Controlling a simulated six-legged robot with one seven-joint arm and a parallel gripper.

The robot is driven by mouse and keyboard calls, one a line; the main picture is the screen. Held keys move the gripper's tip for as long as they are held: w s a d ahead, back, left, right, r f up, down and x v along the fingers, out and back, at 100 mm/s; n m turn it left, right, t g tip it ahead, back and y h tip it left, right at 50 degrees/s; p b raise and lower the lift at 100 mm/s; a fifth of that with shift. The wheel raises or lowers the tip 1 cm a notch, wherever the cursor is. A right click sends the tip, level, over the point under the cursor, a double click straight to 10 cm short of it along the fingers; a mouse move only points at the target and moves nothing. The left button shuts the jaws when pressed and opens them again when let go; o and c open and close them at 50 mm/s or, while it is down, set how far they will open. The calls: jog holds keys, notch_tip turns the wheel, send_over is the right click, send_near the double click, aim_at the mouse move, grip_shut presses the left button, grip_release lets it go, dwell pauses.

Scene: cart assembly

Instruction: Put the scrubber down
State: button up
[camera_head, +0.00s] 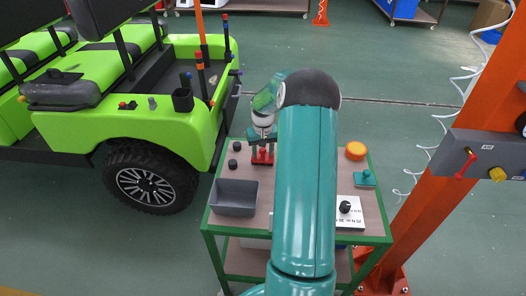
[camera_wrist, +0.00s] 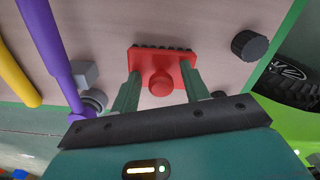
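The scrubber (camera_wrist: 163,54) is a red block with a round knob and a row of black bristles, seen in the wrist view. It appears to sit on the cart's brown top (camera_head: 255,172), and a small red part of it (camera_head: 262,157) shows in the head view. My gripper (camera_wrist: 162,70) has its two green fingers on either side of the knob, with a small gap on each side, so it looks open around the knob. In the head view my gripper (camera_head: 263,142) is above the cart top, partly hidden by my arm.
A grey bin (camera_head: 235,197) stands at the cart's left front. An orange disc (camera_head: 355,151), a teal block (camera_head: 365,178) and a white box with a black knob (camera_head: 345,207) are at the right. Dark round pieces (camera_wrist: 249,45) sit left of the scrubber. A green vehicle (camera_head: 160,115) stands left, an orange post (camera_head: 440,190) right.

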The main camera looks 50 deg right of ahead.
aim_at(263, 150)
notch_tip(263, 150, up, 12)
jog(key=a+r+n+h, duration=0.1)
jog(key=a+r+n, duration=0.1)
jog(key=a+r, duration=0.75)
jog(key=s+a+r+n+t, duration=0.1)
jog(key=s+a+r, duration=0.15)
jog(key=a, duration=0.55)
jog(key=s+a+r+t, duration=0.1)
jog(key=a+r, duration=0.2)
jog(key=a, duration=0.4)
jog(key=s+a+n+t+y, duration=0.1)
jog(key=s+a+n+t, duration=0.2)
jog(key=s+a, duration=1.2)
jog(key=shift+s+a+n+t, duration=0.3)
jog(key=shift+s+a, duration=0.1)
jog(key=shift+a, duration=0.05)
jog(key=shift+d+r, duration=0.1)
jog(key=shift+d, duration=0.1)
